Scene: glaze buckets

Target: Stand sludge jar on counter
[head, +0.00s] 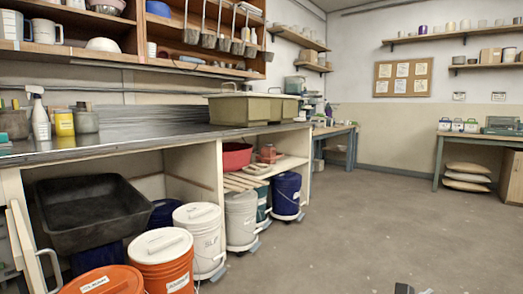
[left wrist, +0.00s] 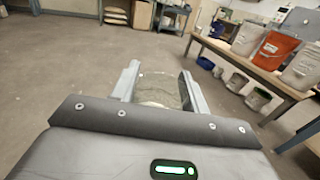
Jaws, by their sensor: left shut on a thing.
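My left gripper (left wrist: 161,74) shows in the left wrist view, with its two fingers on either side of a grey, glassy jar (left wrist: 158,92). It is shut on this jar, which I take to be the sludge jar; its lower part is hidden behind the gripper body. No surface shows directly under the jar, and floor lies beyond it. The counter (head: 150,143) runs along the left in the head view, with a dark top. A small dark piece at the bottom edge of the head view is too cropped to identify. My right gripper is not in view.
A spray bottle (head: 39,118), yellow jar (head: 64,124) and grey jar (head: 86,119) stand at the counter's left. A beige tub (head: 243,109) stands farther back. Between them the top looks mostly clear. A black tray (head: 92,208) and several buckets are below. Open floor (head: 350,225) lies right.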

